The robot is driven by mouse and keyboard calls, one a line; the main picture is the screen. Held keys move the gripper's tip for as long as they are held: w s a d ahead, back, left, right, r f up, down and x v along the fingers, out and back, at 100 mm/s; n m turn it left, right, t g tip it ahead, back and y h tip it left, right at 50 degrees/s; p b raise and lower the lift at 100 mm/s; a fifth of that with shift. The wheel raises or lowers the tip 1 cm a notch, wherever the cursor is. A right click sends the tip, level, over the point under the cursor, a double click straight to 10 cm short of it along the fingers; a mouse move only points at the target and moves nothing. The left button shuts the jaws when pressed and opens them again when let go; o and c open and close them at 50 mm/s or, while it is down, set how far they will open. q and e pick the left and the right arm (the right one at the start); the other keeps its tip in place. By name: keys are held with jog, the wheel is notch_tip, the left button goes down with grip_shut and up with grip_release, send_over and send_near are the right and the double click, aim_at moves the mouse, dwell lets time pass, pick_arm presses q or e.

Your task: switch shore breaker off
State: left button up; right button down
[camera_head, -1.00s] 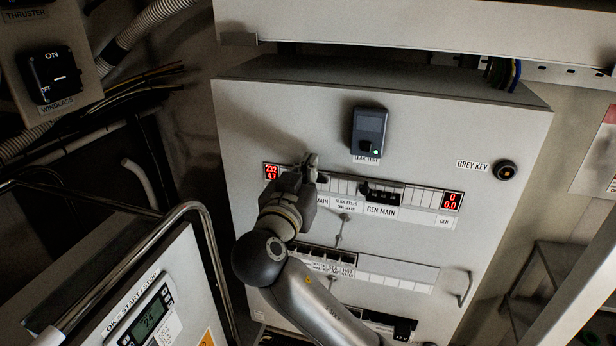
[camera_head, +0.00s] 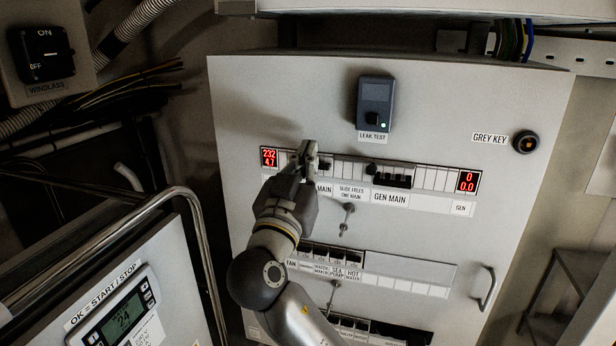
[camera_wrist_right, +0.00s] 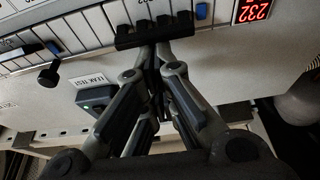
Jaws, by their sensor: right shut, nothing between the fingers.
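My right gripper (camera_head: 304,156) is shut and empty, with its fingertips at the left breaker in the top row of the grey panel. In the head view, the fingers and hand cover most of this breaker (camera_head: 325,166) and the start of its label, leaving only "MAIN" readable. In the right wrist view, which is turned over, the black breaker bar (camera_wrist_right: 154,34) lies right at the closed fingertips (camera_wrist_right: 155,50). Contact and the lever's position cannot be told. The red display (camera_head: 269,157) left of it reads 232 and 4.7. My left gripper is not in view.
The GEN MAIN breaker (camera_head: 392,178) and a slide interlock (camera_head: 347,215) are to the right. The leak test box (camera_head: 375,104) is above; the grey key switch (camera_head: 525,141) is at upper right. A lower breaker row (camera_head: 335,255) and a metal rail (camera_head: 188,192) are nearby.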

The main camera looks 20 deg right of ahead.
jog(key=f+b+v, duration=0.1)
jog(key=b+v, duration=0.1)
jog(key=v, duration=0.6)
jog(key=shift+w, duration=0.2)
dwell(0.3)
